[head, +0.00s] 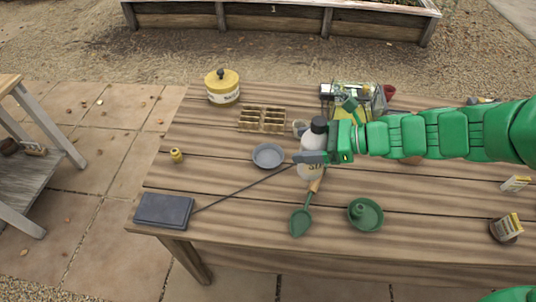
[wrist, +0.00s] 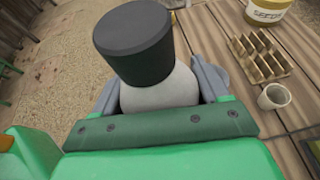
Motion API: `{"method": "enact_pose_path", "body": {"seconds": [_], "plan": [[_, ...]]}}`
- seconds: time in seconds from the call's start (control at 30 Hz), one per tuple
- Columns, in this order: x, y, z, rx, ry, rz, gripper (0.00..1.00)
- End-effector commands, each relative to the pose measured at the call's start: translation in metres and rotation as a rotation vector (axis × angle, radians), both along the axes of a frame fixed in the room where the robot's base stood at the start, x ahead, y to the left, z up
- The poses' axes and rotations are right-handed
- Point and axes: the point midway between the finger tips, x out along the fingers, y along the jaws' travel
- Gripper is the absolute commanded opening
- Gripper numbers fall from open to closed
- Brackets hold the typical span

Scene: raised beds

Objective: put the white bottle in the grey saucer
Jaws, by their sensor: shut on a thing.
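The white bottle (head: 309,144) with a black cap is upright in the middle of the table. My gripper (head: 312,158) is shut on the bottle, coming from the right. In the wrist view the bottle's white shoulder (wrist: 160,88) sits between my gripper's fingers (wrist: 160,92), with the black cap nearest the camera. The bottle's base is partly hidden, and I cannot tell whether it touches the table. The grey saucer (head: 268,155) lies on the table just left of the bottle, apart from it, and looks empty.
A green trowel (head: 301,219) and green dish (head: 365,213) lie in front. A seedling tray (head: 262,119) and yellow tin (head: 222,87) stand behind. A dark slab (head: 163,210) lies front left, with a thin dark rod running towards the bottle. A small yellow object (head: 176,155) stands left.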

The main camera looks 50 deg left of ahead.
Motion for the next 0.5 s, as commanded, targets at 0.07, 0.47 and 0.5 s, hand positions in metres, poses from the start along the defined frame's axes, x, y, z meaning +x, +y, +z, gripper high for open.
{"method": "enact_pose_path", "body": {"seconds": [0.07, 0.47, 0.5], "plan": [[-0.014, 0.013, 0.001, 0.001, -0.001, 0.029, 0.24], [-0.057, 0.049, 0.003, 0.005, -0.003, 0.112, 0.24], [-0.059, 0.050, 0.003, 0.006, -0.003, 0.114, 0.24]]}}
